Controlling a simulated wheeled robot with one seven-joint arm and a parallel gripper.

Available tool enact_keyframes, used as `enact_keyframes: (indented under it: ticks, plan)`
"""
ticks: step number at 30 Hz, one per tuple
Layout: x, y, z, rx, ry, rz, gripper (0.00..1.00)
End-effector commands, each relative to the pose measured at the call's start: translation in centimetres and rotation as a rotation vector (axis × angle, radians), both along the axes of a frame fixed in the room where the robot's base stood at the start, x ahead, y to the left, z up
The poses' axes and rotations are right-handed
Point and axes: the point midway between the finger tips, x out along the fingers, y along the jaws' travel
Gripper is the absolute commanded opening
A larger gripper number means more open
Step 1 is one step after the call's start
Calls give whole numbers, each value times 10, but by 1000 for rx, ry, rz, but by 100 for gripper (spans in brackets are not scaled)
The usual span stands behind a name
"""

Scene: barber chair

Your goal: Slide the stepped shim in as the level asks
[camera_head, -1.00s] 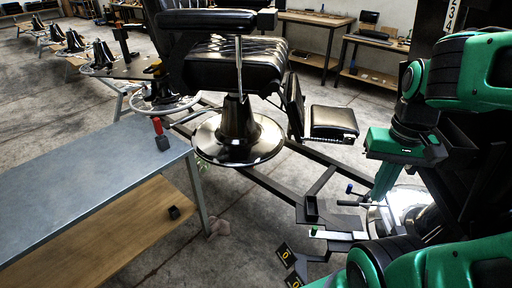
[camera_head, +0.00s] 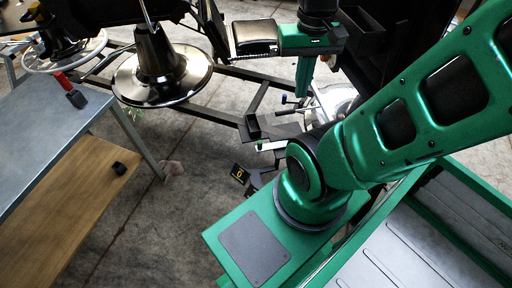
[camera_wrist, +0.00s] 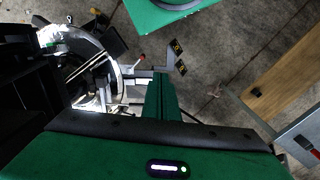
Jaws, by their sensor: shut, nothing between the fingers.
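My gripper (camera_head: 301,96) points down with its green fingers together and nothing between them. In the head view it is just above and beside a blue-tipped rod (camera_head: 284,99) and a bright round plate (camera_head: 333,103). In the wrist view the fingers (camera_wrist: 160,97) point away over the frame area. A pale strip with a green end (camera_head: 270,145), possibly the level, lies on the dark frame. A small dark open holder (camera_head: 250,128) sits beside it. I cannot make out the stepped shim for certain. The barber chair's round base (camera_head: 160,72) stands on the frame.
A grey bench (camera_head: 40,130) at left holds a red-handled tool (camera_head: 70,91). A dark block (camera_head: 119,168) lies on its wooden lower shelf (camera_head: 80,205). Yellow-marked black tags (camera_head: 240,174) are below the frame. Open concrete floor lies between bench and frame.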

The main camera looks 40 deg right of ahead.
Motion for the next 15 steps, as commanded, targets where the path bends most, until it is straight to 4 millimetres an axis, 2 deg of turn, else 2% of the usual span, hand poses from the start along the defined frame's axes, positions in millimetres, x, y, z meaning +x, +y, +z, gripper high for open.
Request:
enact_keyframes:
  ticks: [14, 15]
  plan:
    - [0, 0, 0, 0, 0, 0, 0]
    - [0, 0, 0, 0, 0, 0, 5]
